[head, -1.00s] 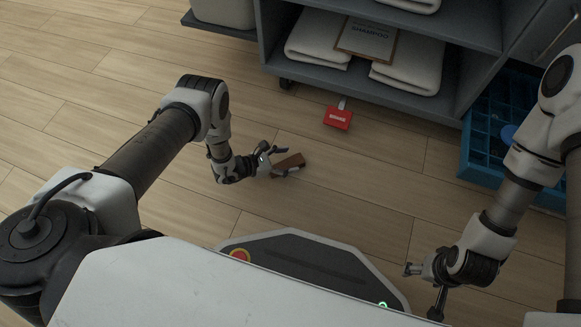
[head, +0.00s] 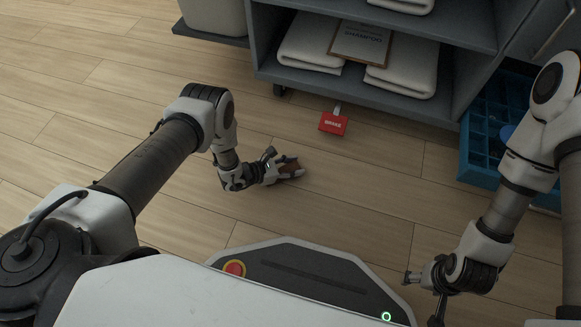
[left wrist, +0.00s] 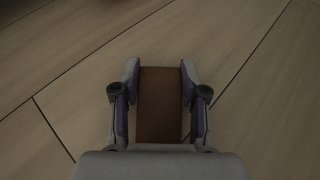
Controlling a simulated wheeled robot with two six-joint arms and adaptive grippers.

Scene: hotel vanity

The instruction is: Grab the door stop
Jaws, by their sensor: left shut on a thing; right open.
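The door stop is a brown wedge-like block (head: 290,165) low at the wooden floor, in the middle of the head view. My left gripper (head: 292,168) is shut on it, with one finger along each side. In the left wrist view the brown door stop (left wrist: 160,105) lies lengthwise between the two fingers of the left gripper (left wrist: 160,80). I cannot tell whether it still touches the floor. My right gripper (head: 408,278) is open and empty at the lower right, well apart from the door stop.
A red tag (head: 333,124) lies on the floor before a grey shelf cart (head: 350,85) holding white towels (head: 402,75) and a sign. A blue crate (head: 480,150) stands at the right. The floor around the door stop is clear.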

